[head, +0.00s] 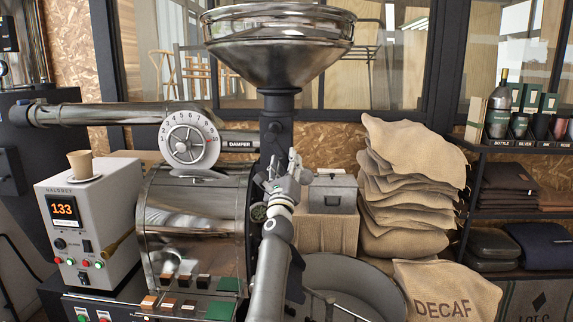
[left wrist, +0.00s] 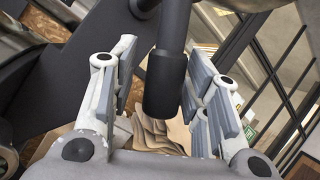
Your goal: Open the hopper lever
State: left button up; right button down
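The steel hopper (head: 277,62) sits on a dark neck above the roaster. My left gripper (head: 283,168) is just below and beside this neck, with its arm rising from the bottom. In the left wrist view, a black cylindrical lever handle (left wrist: 166,86) hangs between the fingers of my left gripper (left wrist: 163,72). The fingers are open, with a gap visible on the left side of the handle and a narrower one on the right. In the head view the gripper hides most of the lever. My right gripper is not in view.
The roaster drum (head: 195,225) and damper dial (head: 189,140) are left of my arm. A control box (head: 85,225) with a cup (head: 80,162) stands further left. A grey box (head: 332,193), stacked sacks (head: 410,190) and a round cooling tray (head: 350,275) are to the right.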

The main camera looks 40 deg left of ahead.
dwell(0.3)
pick_arm(q)
jog(key=shift+s+d+f, duration=0.15)
jog(key=shift+s+f, duration=0.1)
jog(key=shift+s, duration=0.25)
jog(key=v, duration=1.1)
jog(key=shift+w, duration=0.1)
